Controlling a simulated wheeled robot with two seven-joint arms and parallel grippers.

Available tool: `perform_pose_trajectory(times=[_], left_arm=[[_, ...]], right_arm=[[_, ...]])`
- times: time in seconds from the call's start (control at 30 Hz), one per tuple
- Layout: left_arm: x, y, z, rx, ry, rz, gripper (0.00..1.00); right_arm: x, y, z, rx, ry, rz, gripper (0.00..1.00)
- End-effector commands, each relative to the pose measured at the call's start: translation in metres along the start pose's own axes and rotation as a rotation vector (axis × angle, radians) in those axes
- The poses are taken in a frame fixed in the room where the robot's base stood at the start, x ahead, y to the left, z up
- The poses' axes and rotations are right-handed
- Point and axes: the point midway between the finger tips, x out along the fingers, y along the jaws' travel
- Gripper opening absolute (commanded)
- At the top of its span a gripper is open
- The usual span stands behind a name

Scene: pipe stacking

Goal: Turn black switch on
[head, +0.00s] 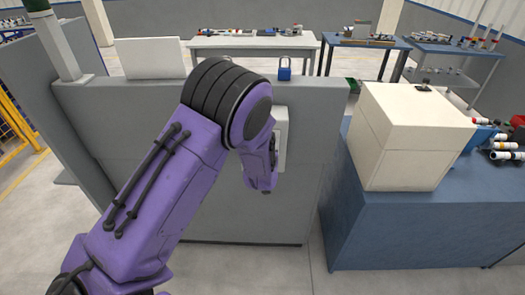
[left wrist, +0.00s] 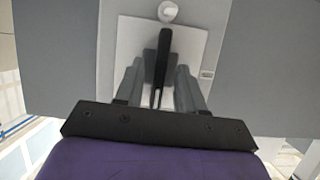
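The black switch (left wrist: 163,60) is a long dark lever on a pale plate (left wrist: 196,48), seen in the left wrist view. The lever stands nearly upright in that picture, with its narrow end towards the gripper. My left gripper (left wrist: 161,72) is open, with one grey finger on each side of the lever and visible gaps between. I cannot tell whether any part touches it. In the head view my purple left arm covers most of the gripper and switch; the pale plate (head: 283,150) shows at its right on the grey panel (head: 305,110). My right gripper is not in view.
A round white knob (left wrist: 168,12) is above the lever. A blue padlock (head: 285,69) is at the panel's top edge. To the right, a cream box (head: 400,140) stands on a blue table (head: 400,225). Tables with parts stand behind.

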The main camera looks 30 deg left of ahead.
Motion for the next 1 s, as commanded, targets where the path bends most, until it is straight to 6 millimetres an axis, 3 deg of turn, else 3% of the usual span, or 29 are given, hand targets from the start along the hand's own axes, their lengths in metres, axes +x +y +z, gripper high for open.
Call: perform_pose_trajectory(times=[0.33,0.7,0.83,1.0], left_arm=[[-0.005,0.001,0.000,-0.003,0.002,0.001,0.40],[-0.084,0.001,0.001,-0.001,0.003,0.002,0.40],[-0.101,0.000,0.000,-0.001,0.001,0.001,0.40],[-0.105,0.000,0.000,-0.001,0.001,0.000,0.40]], right_arm=[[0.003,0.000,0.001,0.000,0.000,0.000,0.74],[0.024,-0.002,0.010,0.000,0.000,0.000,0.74],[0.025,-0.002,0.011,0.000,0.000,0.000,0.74],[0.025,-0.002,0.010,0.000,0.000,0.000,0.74]])
